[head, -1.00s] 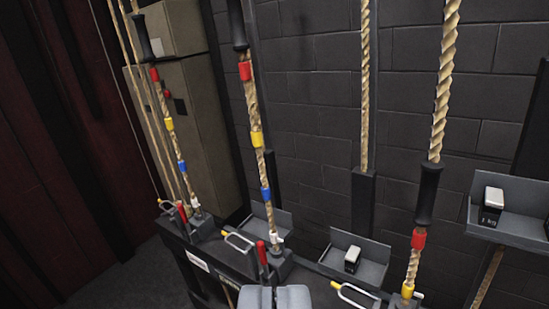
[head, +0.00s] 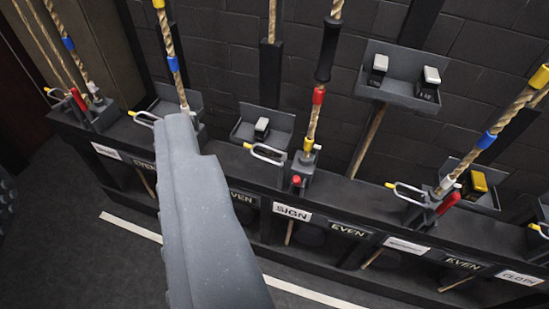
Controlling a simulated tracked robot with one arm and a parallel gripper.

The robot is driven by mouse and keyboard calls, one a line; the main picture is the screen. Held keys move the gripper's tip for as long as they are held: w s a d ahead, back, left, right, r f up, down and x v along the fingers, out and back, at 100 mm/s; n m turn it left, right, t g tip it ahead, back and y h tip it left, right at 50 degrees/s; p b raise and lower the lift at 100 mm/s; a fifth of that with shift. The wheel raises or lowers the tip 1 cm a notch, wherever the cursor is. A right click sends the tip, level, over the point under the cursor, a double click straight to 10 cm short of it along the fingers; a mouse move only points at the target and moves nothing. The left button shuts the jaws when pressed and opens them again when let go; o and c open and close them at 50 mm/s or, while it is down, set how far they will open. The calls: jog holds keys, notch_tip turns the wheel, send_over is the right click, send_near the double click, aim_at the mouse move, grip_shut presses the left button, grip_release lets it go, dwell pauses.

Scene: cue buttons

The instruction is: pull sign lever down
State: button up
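The sign lever (head: 297,181) shows as a red-tipped handle at the foot of the middle rope, just above the white SIGN label (head: 292,212). Its red end faces roughly towards me, so its exact tilt is hard to tell. My gripper (head: 180,128) shows as a large grey shape rising from the bottom edge to left of centre. It appears left of the sign lever in the picture, with a visible gap. I see no separate fingers, so whether it is open or shut is unclear. It hides part of the rail and the base of the rope behind it.
Other ropes with red levers stand along the dark rail, one at left (head: 78,99) and one at right (head: 447,203). Yellow-ended metal loops (head: 265,152) stick out from the rail. Floor with a white line (head: 130,226) lies in front.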

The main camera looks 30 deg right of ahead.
jog(key=w+d+f+m+h, duration=0.1)
jog(key=w+d+f, duration=0.1)
jog(key=w+f, duration=0.8)
jog(key=m+h+b, duration=0.3)
jog(key=m+h, duration=0.1)
jog(key=h, duration=0.5)
send_near(297, 178)
notch_tip(297, 178, down, 3)
jog(key=shift+g, duration=0.3)
jog(key=b+x, duration=0.2)
jog(key=x, duration=0.9)
jog(key=shift+w+r+b, duration=0.1)
jog(key=shift+w+b, duration=0.15)
jog(key=shift+b, duration=0.1)
jog(key=shift+w+d, duration=0.35)
jog(key=shift+w, duration=0.1)
jog(key=shift+w+d, duration=0.15)
jog(key=shift+w, duration=0.15)
